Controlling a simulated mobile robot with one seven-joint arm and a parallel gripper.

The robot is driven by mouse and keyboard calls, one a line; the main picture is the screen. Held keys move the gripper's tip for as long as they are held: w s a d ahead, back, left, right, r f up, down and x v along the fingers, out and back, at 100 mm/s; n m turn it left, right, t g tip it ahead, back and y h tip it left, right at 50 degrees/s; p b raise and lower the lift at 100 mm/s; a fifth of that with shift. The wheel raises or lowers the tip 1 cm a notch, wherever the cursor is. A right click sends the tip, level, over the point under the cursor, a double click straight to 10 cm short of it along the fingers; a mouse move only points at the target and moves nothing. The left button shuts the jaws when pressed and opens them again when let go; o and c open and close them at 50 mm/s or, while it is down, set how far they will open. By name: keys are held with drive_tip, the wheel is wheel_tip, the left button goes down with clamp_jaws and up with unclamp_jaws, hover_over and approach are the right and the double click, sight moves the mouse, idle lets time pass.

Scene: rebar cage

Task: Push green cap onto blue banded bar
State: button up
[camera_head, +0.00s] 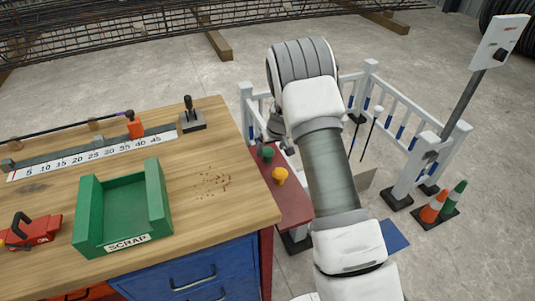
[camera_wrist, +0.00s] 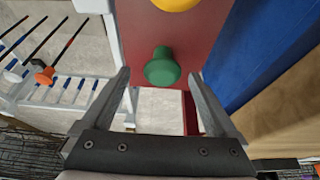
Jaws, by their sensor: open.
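The green cap (camera_head: 267,153) stands on a dark red shelf at the right side of the workbench. In the wrist view the green cap (camera_wrist: 162,68) shows as a round flange with a narrower stem, lying between and just beyond the fingertips. My gripper (camera_wrist: 158,74) is open and empty, and no finger visibly touches the cap. In the head view it is mostly hidden by my arm, close above the cap. Thin dark bars (camera_head: 370,136) stand inside a white railing; blue marks show around there, but I cannot tell which bar is blue banded.
A yellow cap (camera_head: 280,176) stands close beside the green one on the red shelf (camera_head: 293,204). An orange cap (camera_wrist: 45,75) tops one bar. White railings (camera_head: 406,104) surround the bars.

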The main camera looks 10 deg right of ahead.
sight(268, 151)
drive_tip(key=x, duration=0.5)
drive_tip(key=shift+a+b, duration=0.25)
drive_tip(key=shift+b, duration=0.05)
drive_tip(key=c, duration=1.3)
drive_tip(key=shift+r, duration=0.15)
